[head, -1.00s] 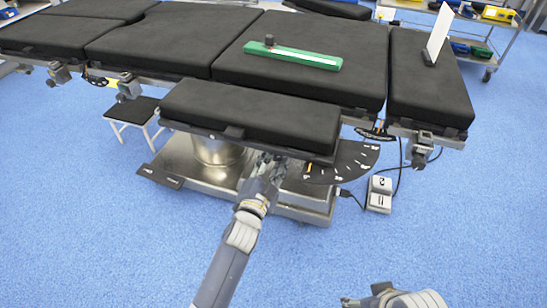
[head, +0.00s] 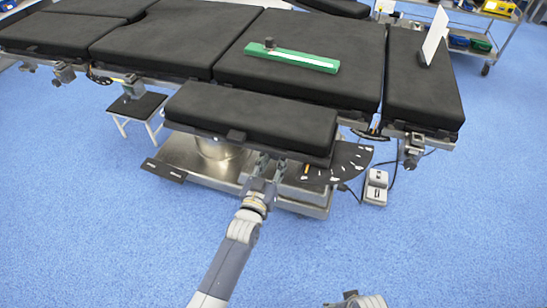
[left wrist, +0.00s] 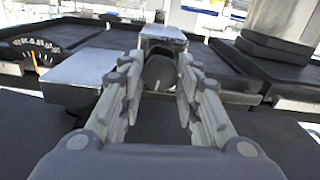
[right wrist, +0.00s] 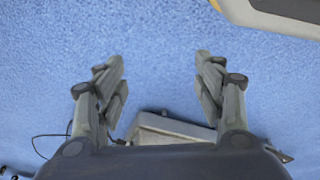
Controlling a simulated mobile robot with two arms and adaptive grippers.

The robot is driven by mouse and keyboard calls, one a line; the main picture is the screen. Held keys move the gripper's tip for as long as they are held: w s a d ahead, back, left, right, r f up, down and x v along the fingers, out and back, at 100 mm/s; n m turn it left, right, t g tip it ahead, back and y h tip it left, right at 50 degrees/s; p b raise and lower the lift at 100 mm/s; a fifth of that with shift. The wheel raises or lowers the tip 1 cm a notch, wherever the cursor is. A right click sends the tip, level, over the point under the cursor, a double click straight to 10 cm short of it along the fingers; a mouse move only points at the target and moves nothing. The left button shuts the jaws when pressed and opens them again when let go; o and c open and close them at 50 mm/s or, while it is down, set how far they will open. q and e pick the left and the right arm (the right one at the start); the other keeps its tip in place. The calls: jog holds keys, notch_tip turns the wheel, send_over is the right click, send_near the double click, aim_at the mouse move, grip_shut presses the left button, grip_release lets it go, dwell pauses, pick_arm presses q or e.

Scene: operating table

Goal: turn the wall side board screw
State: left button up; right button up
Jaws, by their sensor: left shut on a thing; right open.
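The padded black side board (head: 250,115) juts out from the near side of the operating table. My left gripper (head: 266,162) is under its front edge. In the left wrist view, a dark round screw knob (left wrist: 158,73) sits between the fingertips of my left gripper (left wrist: 158,80), below a grey metal block. The fingers are shut on the knob from both sides. In the head view the knob is hidden by the board and the gripper. My right gripper (right wrist: 160,75) is open and empty above the blue floor; only a bit of it (head: 352,297) shows at the bottom of the head view.
A dial plate with white marks (head: 340,163) sticks out right of my left gripper. A grey foot pedal (head: 376,187) with a cable lies on the floor. A green bar (head: 292,56) lies on the table pads. The floor in front is clear.

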pick_arm(q)
jog(key=shift+n, duration=0.9)
pick_arm(e)
jog(key=shift+s+f, duration=0.25)
jog(key=shift+f, duration=0.3)
jog(key=shift+s+f, duration=0.25)
jog(key=shift+f, duration=0.3)
pick_arm(q)
jog(key=o, duration=1.1)
jog(key=shift+c, duration=0.2)
jog(key=shift+s, duration=0.1)
jog(key=v, duration=1.2)
